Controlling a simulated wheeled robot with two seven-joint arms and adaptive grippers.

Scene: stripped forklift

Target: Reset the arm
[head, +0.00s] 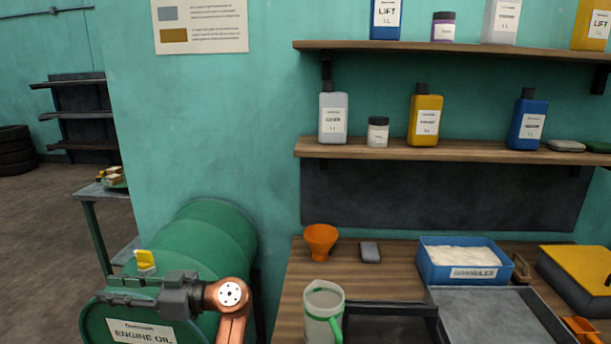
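My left gripper (108,290) is at the lower left, at the end of my copper-coloured arm. Its dark grey fingers point left, in front of the green engine oil drum (215,240). I see the fingers from the side, so their opening is unclear. A yellow tap or cap (145,260) shows just above the gripper. I cannot tell whether the fingers touch the drum. My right gripper is not in view.
A wooden bench (290,290) to the right holds an orange funnel (320,241), a jug (322,312), a blue granules bin (465,260) and a grey tray (495,315). Shelves (450,150) with bottles hang above. A side table (95,188) stands behind the drum.

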